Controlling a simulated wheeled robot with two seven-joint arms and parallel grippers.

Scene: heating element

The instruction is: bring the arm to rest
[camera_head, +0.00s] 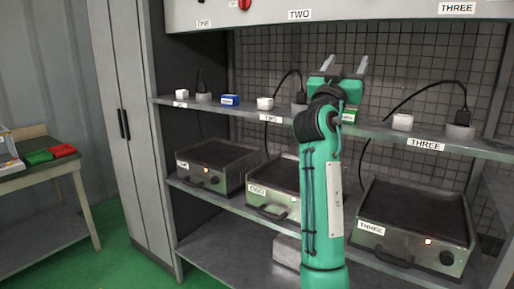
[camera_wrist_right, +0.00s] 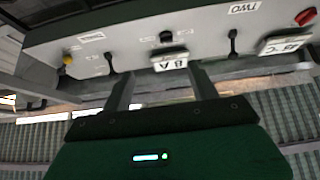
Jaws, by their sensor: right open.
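My right arm (camera_head: 320,190) is green and rises upright in front of the middle of the shelf unit. Its gripper (camera_head: 345,66) is open and points up, above the upper shelf and below the panel marked TWO. In the right wrist view the two fingers (camera_wrist_right: 163,88) stand apart with nothing between them; a grey panel (camera_wrist_right: 125,50) with switches, knobs and labels lies beyond them. Whether a finger touches the panel I cannot tell. My left gripper is not in view.
The upper shelf (camera_head: 375,131) holds plugs, a blue block (camera_head: 230,100) and white blocks. Heating plates ONE (camera_head: 215,155), TWO (camera_head: 272,172) and THREE (camera_head: 415,210) stand on the lower shelf; my arm partly hides TWO. A table (camera_head: 40,172) with red and green items stands left.

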